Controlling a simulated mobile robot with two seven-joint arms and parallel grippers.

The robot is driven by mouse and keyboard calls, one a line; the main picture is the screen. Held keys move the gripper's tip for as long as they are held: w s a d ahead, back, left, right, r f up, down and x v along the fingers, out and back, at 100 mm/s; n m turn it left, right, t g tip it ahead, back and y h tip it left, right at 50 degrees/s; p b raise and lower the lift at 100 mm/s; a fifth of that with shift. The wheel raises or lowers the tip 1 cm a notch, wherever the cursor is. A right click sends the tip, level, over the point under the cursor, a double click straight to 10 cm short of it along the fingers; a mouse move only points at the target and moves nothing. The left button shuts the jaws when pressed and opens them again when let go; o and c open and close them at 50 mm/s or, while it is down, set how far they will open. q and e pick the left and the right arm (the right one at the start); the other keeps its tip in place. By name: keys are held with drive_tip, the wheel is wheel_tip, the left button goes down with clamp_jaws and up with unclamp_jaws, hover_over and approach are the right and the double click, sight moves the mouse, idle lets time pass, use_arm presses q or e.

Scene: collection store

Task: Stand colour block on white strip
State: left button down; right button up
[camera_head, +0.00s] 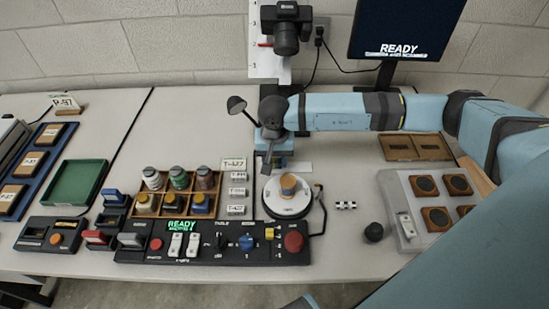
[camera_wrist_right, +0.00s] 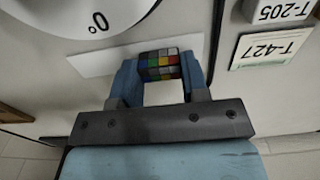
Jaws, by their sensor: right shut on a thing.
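The colour block (camera_wrist_right: 160,66), a small block with a grid of coloured squares, sits between the fingertips of my right gripper (camera_wrist_right: 158,78) in the right wrist view. The gripper is shut on it. The white strip (camera_wrist_right: 92,63) lies flat on the table behind the block in that view. I cannot tell whether the block touches it. In the head view my right gripper (camera_head: 268,162) points down at the left end of the white strip (camera_head: 298,168), and the block is too small or hidden to make out. My left gripper is not in view.
A round white turntable (camera_head: 272,205) carrying a small pot (camera_head: 288,184) stands just in front of the strip. Labelled plates (camera_head: 237,192) and a rack of jars (camera_head: 163,214) are to the left. A control panel (camera_head: 212,256) runs along the front.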

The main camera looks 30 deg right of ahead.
sight(274, 161)
drive_tip(key=shift+f, duration=0.1)
drive_tip(key=shift+f+b, duration=0.15)
drive_tip(key=shift+b, duration=0.15)
drive_tip(key=o, duration=0.9)
drive_tip(key=shift+r, duration=0.2)
wheel_tip(274, 161, up, 12)
drive_tip(key=p, duration=0.1)
